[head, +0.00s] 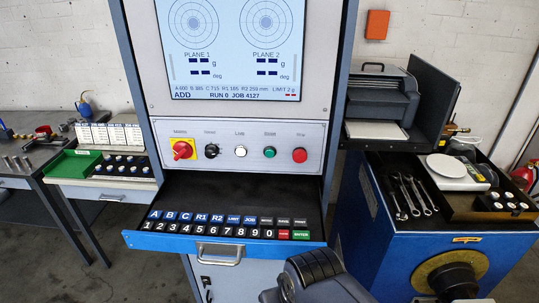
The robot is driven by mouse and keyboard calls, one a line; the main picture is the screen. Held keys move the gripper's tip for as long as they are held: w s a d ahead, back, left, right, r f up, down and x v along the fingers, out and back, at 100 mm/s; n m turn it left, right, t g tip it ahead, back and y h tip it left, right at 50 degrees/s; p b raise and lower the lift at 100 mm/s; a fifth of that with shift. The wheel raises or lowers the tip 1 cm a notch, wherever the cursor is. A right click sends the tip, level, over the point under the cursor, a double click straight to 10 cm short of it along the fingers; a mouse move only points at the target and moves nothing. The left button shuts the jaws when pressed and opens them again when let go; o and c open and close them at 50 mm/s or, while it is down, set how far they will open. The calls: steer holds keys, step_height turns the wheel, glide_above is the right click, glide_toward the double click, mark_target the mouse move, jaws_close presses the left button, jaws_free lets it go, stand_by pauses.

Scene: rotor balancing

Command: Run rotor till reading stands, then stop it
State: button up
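The balancing machine's screen (235,45) shows PLANE 1 and PLANE 2 polar charts. Both planes show dashes for g and deg; the bottom line reads ADD, RUN 0, JOB 4127. Below it, the control panel (240,131) has a red-on-yellow mains switch (183,150), a black knob (211,151), a white button (240,151), a green start button (270,152) and a red stop button (300,155). At lower right, a blue housing (390,220) carries a brass-coloured ring with a dark hub (455,280). I cannot make out the rotor. Part of my arm shows at bottom centre; my gripper's fingers are out of view.
A keyboard drawer (225,247) stands open below the panel. A printer (382,100) sits right of the cabinet. Wrenches (412,195) and a white scale (446,166) lie on the right. A left bench holds a green bin (75,164). Space before the buttons is clear.

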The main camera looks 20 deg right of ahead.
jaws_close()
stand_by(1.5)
